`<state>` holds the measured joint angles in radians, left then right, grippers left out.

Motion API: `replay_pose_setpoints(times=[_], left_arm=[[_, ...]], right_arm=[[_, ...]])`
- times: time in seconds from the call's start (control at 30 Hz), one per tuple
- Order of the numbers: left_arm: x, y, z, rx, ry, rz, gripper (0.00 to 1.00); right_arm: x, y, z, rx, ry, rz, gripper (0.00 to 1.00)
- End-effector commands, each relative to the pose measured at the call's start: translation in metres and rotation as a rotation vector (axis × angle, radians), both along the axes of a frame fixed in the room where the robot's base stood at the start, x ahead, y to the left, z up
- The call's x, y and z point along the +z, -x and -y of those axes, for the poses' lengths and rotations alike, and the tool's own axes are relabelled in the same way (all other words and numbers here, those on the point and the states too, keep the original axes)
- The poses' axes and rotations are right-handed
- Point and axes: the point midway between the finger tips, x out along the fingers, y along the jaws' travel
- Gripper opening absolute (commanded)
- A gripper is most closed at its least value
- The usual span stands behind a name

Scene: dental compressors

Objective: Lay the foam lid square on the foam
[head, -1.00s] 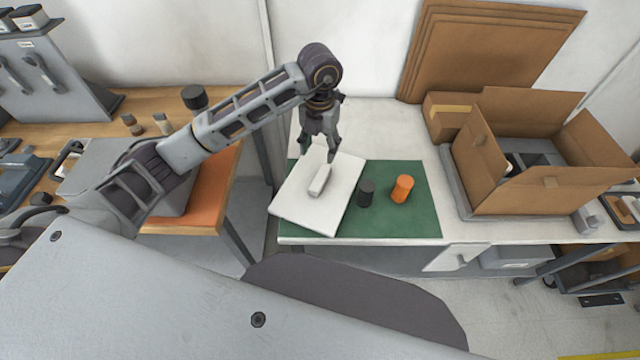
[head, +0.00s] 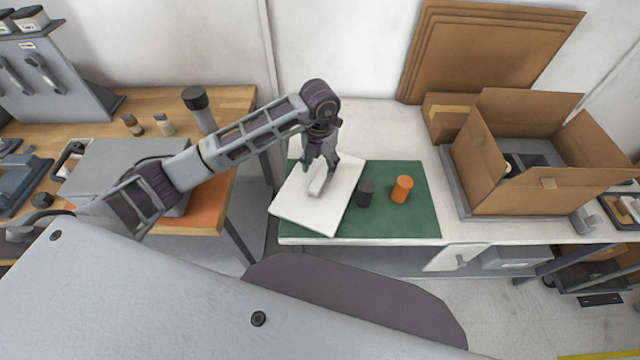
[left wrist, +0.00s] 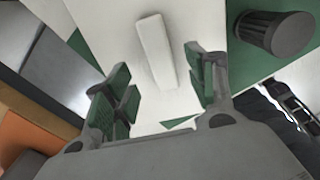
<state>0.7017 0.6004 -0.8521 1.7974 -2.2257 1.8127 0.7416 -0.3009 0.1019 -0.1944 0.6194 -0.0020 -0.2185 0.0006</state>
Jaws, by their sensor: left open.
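The foam lid (head: 328,208) is a flat white slab with a raised white bar handle (head: 316,187). It lies askew on the green mat, overhanging its left side. My left gripper (head: 321,172) is open just above the handle. In the left wrist view the green-padded fingers (left wrist: 158,88) stand apart, with the handle (left wrist: 155,50) ahead between them and not gripped. The foam (head: 540,151) shows as grey material with a dark hollow inside the open cardboard box (head: 514,197); the box walls hide part of it. My right gripper is out of view.
On the green mat (head: 410,222), a dark cylinder (head: 365,193) and an orange cylinder (head: 402,189) stand right of the lid, between it and the box. Box flaps stick up and outward. Flat cardboard sheets (head: 490,45) lean on the wall behind.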

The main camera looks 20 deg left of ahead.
Motion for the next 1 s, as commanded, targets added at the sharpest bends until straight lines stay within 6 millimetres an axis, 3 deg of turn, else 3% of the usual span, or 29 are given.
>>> replay_pose_setpoints(times=[0.17, 0.67, 1.0], left_arm=[[-0.011, 0.001, 0.0, 0.0, 0.001, -0.001, 0.56], [-0.017, 0.0, 0.0, 0.0, 0.0, -0.001, 0.56], [-0.05, 0.0, 0.001, 0.0, 0.001, -0.002, 0.56]], right_arm=[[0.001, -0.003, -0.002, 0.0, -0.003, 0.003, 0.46], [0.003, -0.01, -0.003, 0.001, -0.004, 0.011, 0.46], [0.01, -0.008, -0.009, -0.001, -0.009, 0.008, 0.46]])
